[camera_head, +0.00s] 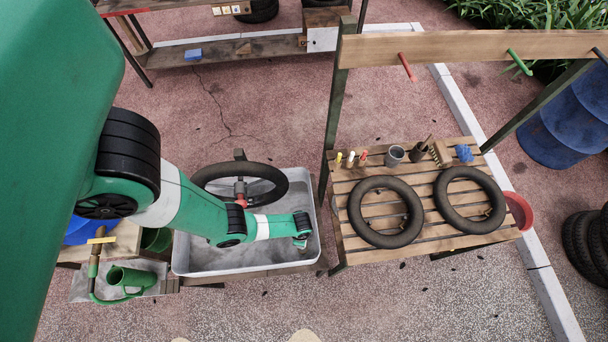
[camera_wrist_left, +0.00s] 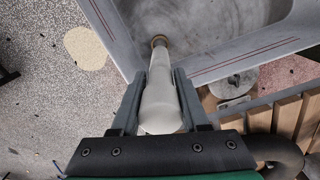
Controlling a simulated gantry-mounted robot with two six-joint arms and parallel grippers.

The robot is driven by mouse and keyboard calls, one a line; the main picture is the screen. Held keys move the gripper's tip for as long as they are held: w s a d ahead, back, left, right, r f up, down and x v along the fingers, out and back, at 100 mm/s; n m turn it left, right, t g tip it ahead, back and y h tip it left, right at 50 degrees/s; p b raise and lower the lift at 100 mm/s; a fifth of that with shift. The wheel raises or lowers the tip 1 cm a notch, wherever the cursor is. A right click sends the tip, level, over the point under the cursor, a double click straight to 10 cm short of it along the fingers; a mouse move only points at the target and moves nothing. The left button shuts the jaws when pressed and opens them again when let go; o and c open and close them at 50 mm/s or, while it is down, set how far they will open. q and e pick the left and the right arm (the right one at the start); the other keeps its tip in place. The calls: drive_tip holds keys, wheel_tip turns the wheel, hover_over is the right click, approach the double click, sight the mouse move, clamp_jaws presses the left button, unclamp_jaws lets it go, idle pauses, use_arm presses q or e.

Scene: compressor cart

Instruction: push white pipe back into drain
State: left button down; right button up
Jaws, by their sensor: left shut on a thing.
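The white pipe (camera_wrist_left: 160,95) is between the two fingers of my left gripper (camera_wrist_left: 160,92) in the left wrist view, and the gripper is shut on it. The pipe's far, narrower end meets a brass-coloured ring, the drain (camera_wrist_left: 158,40), at the grey tub (camera_wrist_left: 110,35). I cannot tell how deep the pipe sits in the ring. In the head view my left arm reaches over the tub (camera_head: 205,262), its end (camera_head: 302,241) near the tub's right side. The pipe and drain are hidden there. My right gripper is in no view.
A black inner tube (camera_head: 262,173) stands at the tub's back. A slatted bench (camera_head: 430,207) on the right holds two tubes, a cup and small tools. A green watering can (camera_head: 128,280) stands left of the tub. Pavement in front is mostly clear.

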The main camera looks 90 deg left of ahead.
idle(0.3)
use_arm(q)
wheel_tip(320, 180, down, 6)
drive_tip(key=b, duration=0.5)
drive_tip(key=shift+b, duration=0.3)
drive_tip(key=shift+f+b, duration=1.55)
drive_tip(key=shift+b, duration=0.05)
idle(0.8)
drive_tip(key=shift+c, duration=1.6)
unclamp_jaws()
wheel_tip(320, 180, up, 12)
drive_tip(key=p, duration=1.1)
drive_tip(key=shift+f, duration=0.15)
